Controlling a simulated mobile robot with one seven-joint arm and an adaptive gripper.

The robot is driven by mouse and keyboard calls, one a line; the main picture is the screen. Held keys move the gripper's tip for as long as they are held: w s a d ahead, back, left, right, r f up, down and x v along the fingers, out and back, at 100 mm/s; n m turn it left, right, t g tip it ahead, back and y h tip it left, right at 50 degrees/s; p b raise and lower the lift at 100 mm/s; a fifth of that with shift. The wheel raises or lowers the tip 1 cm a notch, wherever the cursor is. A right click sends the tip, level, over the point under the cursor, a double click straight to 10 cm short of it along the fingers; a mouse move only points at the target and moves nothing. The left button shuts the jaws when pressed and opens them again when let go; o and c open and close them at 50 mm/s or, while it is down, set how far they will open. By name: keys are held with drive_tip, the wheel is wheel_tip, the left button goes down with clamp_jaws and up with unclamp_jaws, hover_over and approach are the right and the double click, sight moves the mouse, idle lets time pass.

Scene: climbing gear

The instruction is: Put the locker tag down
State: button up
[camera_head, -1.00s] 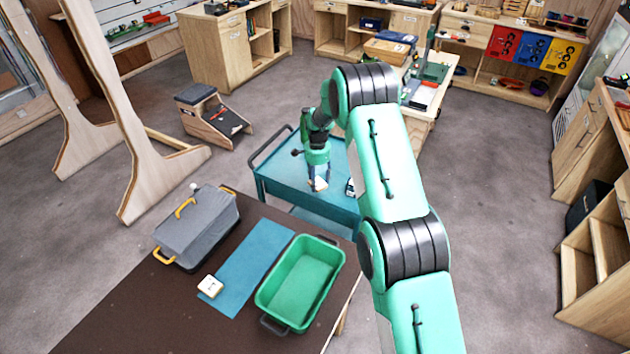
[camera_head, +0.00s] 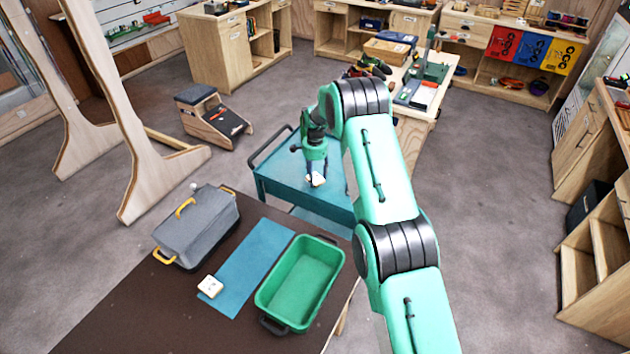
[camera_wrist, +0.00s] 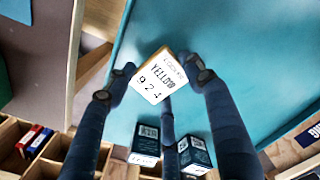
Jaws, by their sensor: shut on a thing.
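My gripper (camera_wrist: 160,78) is shut on the locker tag (camera_wrist: 157,77), a pale block printed "LOCKER YELLOW 924", with one finger on each side of it. In the head view, my gripper (camera_head: 316,176) holds the tag (camera_head: 318,180) over the top of the teal cart (camera_head: 283,186). The cart's teal surface (camera_wrist: 240,40) lies behind the tag in the wrist view. I cannot tell whether the tag touches the cart top.
Two dark labelled boxes (camera_wrist: 145,143) (camera_wrist: 195,155) show low in the wrist view. The brown table (camera_head: 120,308) in front carries a grey lidded case (camera_head: 197,232), a blue mat (camera_head: 250,262) with a pale block (camera_head: 210,286), and a green bin (camera_head: 300,285).

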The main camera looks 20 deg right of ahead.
sight(315, 178)
drive_tip(key=shift+f, duration=1.3)
drive_tip(key=shift+f, duration=0.2)
drive_tip(key=o, duration=1)
drive_tip(key=shift+o, duration=0.2)
drive_tip(key=shift+r, duration=0.15)
wheel_tip(315, 178, up, 12)
